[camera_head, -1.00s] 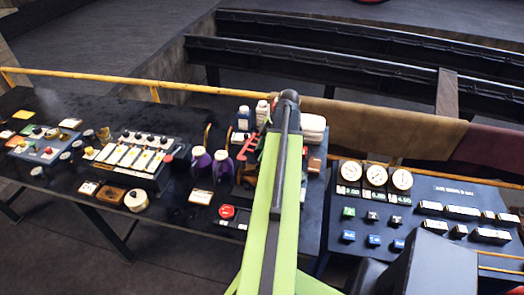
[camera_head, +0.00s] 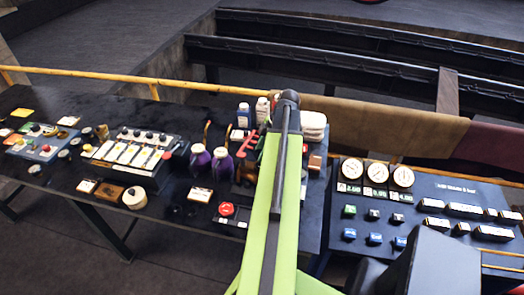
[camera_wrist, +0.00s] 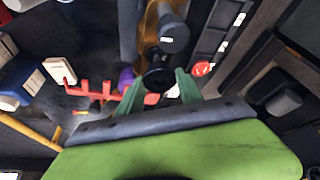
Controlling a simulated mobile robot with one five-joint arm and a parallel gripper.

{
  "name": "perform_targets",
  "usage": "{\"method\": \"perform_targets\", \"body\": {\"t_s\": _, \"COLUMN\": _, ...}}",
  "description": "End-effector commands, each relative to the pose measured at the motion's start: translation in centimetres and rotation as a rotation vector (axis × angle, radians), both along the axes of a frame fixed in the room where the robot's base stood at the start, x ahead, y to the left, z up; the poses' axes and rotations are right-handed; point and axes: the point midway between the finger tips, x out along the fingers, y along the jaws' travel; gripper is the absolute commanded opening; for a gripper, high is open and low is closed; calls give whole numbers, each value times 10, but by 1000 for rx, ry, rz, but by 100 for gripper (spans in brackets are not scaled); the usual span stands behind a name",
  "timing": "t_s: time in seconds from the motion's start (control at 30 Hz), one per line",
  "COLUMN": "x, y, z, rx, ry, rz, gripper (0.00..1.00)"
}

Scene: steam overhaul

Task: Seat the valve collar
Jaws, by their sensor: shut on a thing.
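In the wrist view my gripper (camera_wrist: 157,88) has its two green fingers on either side of a dark round piece (camera_wrist: 158,77), which looks like the valve collar. It is shut on this piece. Just beyond it stands a black cylinder (camera_wrist: 173,38) with a small white mark, beside a brass-coloured part (camera_wrist: 150,22). I cannot tell whether the collar touches the cylinder. In the head view my green arm hides the gripper, the collar and the bench spot under them.
A red branched rack (camera_wrist: 88,90) lies left of the fingers in the wrist view. Purple bottles (camera_head: 221,164), a red button (camera_head: 227,209) and white-capped bottles (camera_head: 262,108) crowd the bench (camera_head: 165,232). A gauge panel (camera_head: 430,210) stands at right.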

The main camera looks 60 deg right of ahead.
Motion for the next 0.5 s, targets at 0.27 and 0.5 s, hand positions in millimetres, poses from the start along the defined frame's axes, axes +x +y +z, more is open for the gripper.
{"method": "perform_targets", "body": {"t_s": 0.27, "x": 0, "y": 0, "z": -10, "rx": 0, "ry": 0, "rz": 0, "gripper": 0}}
{"method": "perform_targets", "body": {"t_s": 0.5, "x": 0, "y": 0, "z": -10, "rx": 0, "ry": 0, "rz": 0, "gripper": 0}}
